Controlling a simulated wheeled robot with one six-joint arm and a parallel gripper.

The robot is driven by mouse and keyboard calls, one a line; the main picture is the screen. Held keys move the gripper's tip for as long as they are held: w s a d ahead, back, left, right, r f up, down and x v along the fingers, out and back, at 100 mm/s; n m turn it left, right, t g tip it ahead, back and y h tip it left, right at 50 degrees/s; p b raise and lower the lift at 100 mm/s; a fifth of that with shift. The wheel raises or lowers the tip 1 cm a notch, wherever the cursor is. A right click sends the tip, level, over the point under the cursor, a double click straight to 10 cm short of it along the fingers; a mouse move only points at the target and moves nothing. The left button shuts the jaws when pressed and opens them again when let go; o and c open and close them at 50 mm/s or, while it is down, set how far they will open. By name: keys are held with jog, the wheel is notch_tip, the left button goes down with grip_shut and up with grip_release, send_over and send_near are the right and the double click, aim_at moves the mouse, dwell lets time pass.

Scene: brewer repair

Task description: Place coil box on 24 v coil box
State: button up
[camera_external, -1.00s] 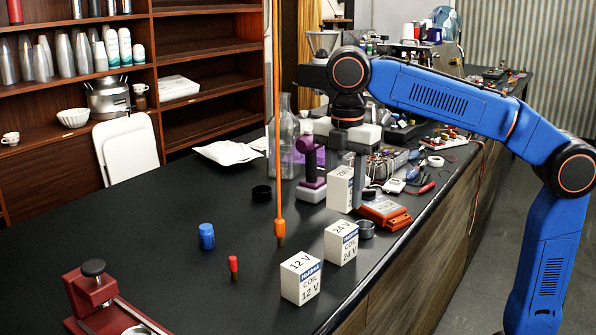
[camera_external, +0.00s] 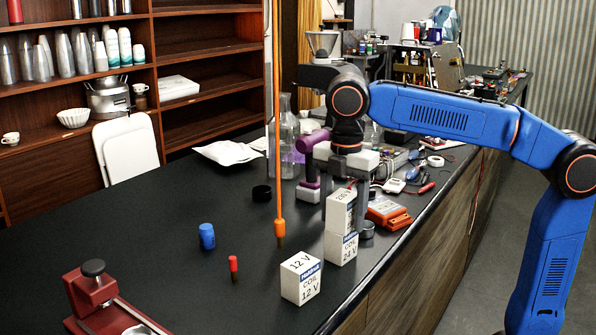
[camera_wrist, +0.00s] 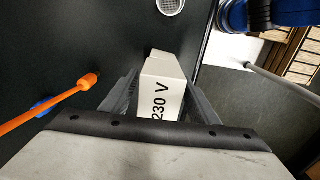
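The white coil box marked 230 V (camera_external: 340,212) stands upright on top of the white 24 V coil box (camera_external: 341,248). They look stacked and roughly in line. In the wrist view the 230 V box (camera_wrist: 162,88) lies between the fingers. My gripper (camera_external: 346,208) is around the upper box, one finger on each side, and looks opened slightly off its sides. In the wrist view my gripper (camera_wrist: 163,78) shows a narrow space beside the box.
A 12 V coil box (camera_external: 301,278) stands close by, front left. An orange hanging tool (camera_external: 279,228) is left of the stack. The counter's edge is close on the right.

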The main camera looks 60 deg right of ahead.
aim_at(344, 195)
jog(key=shift+r, duration=0.1)
notch_tip(344, 195, up, 12)
jog(key=shift+r, duration=0.1)
dwell(0.7)
